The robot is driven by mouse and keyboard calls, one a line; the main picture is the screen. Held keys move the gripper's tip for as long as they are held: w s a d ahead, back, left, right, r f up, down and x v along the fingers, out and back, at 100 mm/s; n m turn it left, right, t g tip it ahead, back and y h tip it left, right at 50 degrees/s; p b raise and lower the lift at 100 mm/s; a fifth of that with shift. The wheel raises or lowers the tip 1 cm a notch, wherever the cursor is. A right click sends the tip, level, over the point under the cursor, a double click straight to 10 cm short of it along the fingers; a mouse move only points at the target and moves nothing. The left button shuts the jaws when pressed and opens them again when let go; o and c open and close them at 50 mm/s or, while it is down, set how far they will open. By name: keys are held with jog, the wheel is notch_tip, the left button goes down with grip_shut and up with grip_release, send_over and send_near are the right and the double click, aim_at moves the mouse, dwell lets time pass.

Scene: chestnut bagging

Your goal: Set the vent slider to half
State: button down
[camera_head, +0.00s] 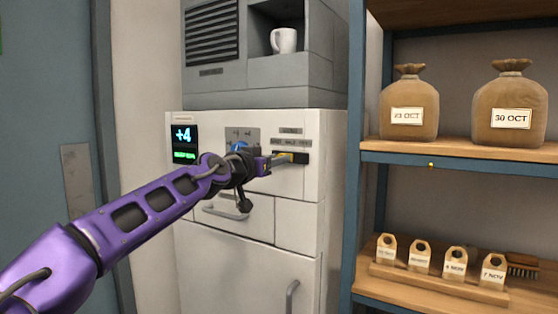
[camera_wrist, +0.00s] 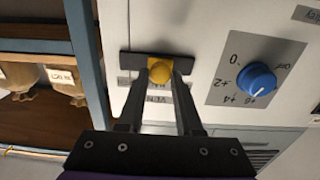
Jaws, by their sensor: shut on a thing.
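The vent slider's yellow knob (camera_wrist: 160,72) sits in a dark horizontal slot (camera_wrist: 130,61) on the white cabinet front. My gripper (camera_wrist: 160,80) is shut on this knob, with one finger on each side of it. In the head view the slot (camera_head: 301,158) shows to the right of my gripper (camera_head: 283,159), under a row of small labels (camera_head: 291,142). The knob looks near the middle of the slot, but its exact setting is hard to tell. The label below the slot in the wrist view is partly hidden by my fingers.
A blue dial (camera_wrist: 257,80) is beside the slider. A display (camera_head: 184,143) reads +4. Drawer handles are below. A blue-framed shelf (camera_head: 455,153) with brown sacks (camera_head: 409,100) stands close on the right. A white mug (camera_head: 284,40) sits in a recess above.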

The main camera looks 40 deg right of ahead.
jog(key=c, duration=0.6)
grip_release()
jog(key=shift+s, duration=0.1)
jog(key=v, duration=1.7)
jog(key=shift+a, duration=0.2)
